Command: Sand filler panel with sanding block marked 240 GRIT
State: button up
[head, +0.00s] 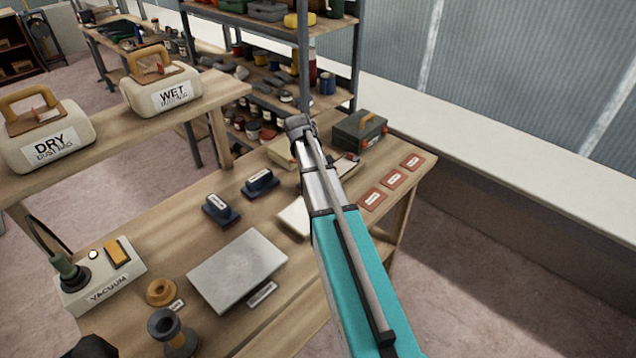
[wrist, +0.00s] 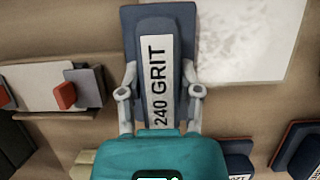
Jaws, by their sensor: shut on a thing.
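My gripper (wrist: 159,80) has its two fingers closed on the sides of the sanding block marked 240 GRIT (wrist: 158,70) in the wrist view. The block is dark blue-grey with a white label. In the head view my arm hides the gripper and this block. A flat pale grey panel (head: 237,270) lies on the bench with a small label at its front edge, too small to read. A white, mottled flat piece (wrist: 245,40) is right of the block in the wrist view; whether they touch is unclear. I cannot tell which is the filler panel.
Two other dark blue blocks (head: 261,183) (head: 220,209) lie on the bench. A toolbox (head: 360,132) and red cards (head: 393,181) are at right.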

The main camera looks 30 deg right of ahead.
jog(key=shift+s+a, duration=0.25)
jog(key=shift+a, duration=0.45)
jog(key=shift+s+a, duration=0.25)
jog(key=shift+a, duration=0.4)
jog(key=shift+w+d, duration=0.25)
jog(key=shift+d, duration=0.4)
jog(key=shift+w+d, duration=0.2)
jog(key=shift+d, duration=0.4)
jog(key=shift+w+d, duration=0.25)
jog(key=shift+d, duration=0.4)
jog(key=shift+r, duration=0.15)
notch_tip(320, 180, up, 6)
jog(key=p, duration=0.6)
jog(key=shift+r+p, duration=1.4)
jog(key=shift+p, duration=0.15)
